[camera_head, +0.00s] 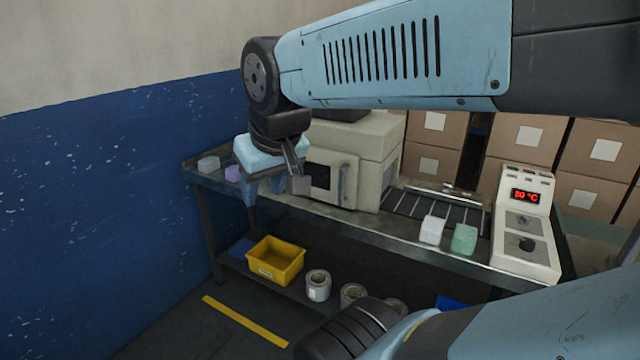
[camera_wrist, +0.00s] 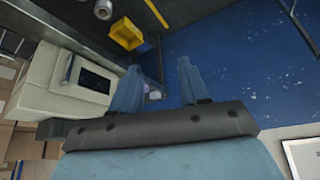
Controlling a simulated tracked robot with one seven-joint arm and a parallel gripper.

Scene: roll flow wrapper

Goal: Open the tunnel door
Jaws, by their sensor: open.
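The tunnel (camera_head: 376,150) is a beige box on the bench; it also shows at the left of the wrist view (camera_wrist: 45,82). Its door (camera_head: 325,178) has a dark window and a vertical handle (camera_head: 342,186) near its right edge. The door looks shut. In the wrist view the dark window (camera_wrist: 95,82) lies left of my fingers. My gripper (camera_head: 264,188) is open, pointing down in front and to the left of the door, apart from the handle. In the wrist view my gripper (camera_wrist: 157,78) has nothing between its fingers; small blocks show beyond them.
A pale block (camera_head: 208,164) and a purple block (camera_head: 233,173) sit at the bench's left end. White (camera_head: 431,230) and green (camera_head: 464,238) blocks sit right of the tunnel, beside a control box (camera_head: 525,225) reading 80 °C. A yellow bin (camera_head: 275,262) and rolls lie on the lower shelf.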

